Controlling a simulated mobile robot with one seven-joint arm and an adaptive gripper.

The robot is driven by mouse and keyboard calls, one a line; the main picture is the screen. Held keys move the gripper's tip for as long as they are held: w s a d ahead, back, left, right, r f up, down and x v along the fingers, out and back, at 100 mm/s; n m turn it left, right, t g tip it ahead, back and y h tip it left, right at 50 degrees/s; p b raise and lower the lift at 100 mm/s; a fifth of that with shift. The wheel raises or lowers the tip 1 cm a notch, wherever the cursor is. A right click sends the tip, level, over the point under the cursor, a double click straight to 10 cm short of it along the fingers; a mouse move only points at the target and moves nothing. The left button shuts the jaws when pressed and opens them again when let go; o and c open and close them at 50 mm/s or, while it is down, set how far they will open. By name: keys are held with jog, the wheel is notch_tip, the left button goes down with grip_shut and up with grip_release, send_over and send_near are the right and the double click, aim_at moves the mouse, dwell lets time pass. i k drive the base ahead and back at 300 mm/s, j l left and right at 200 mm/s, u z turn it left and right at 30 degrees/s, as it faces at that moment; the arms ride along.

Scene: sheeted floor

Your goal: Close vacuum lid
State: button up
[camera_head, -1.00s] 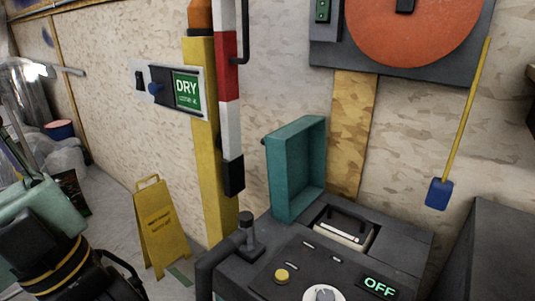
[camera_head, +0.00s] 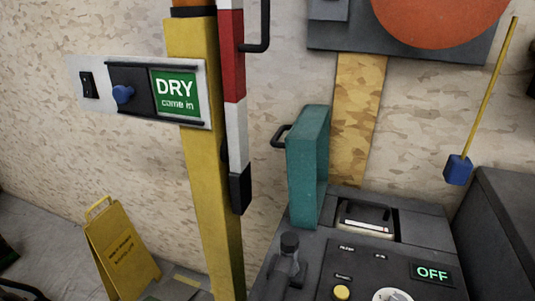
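The vacuum (camera_head: 318,248) is a dark grey box at the lower right, with a yellow button, a dial and a screen reading OFF (camera_head: 432,274). Its teal lid (camera_head: 309,165) stands upright, open, at the back left of the vacuum's top. A dark handle (camera_head: 280,136) sticks out from the lid's left side. Behind the panel is an open recess (camera_head: 365,219) with a dark handle and a pale strip inside. My gripper is not in view.
A yellow post (camera_head: 206,160) with a red and white bar (camera_head: 233,110) stands left of the lid. A sign panel reading DRY (camera_head: 175,92) is fixed to the post. A yellow floor sign (camera_head: 120,250) stands at lower left. A blue-ended yellow pole (camera_head: 457,169) hangs at right.

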aim_at(306, 145)
jog(key=i+j, duration=0.1)
jog(key=j, duration=0.3)
jog(key=i+j, duration=0.1)
jog(key=j, duration=0.3)
jog(key=i+j, duration=0.1)
jog(key=j, duration=0.3)
jog(key=j+z, duration=0.75)
jog(key=z, duration=0.5)
jog(key=j, duration=0.9)
jog(key=i+j+z, duration=0.1)
jog(key=j, duration=0.85)
jog(key=i+l, duration=0.1)
jog(key=l, duration=0.35)
jog(key=i+l, duration=0.15)
jog(key=l, duration=0.35)
jog(key=i+l, duration=0.1)
jog(key=l, duration=0.35)
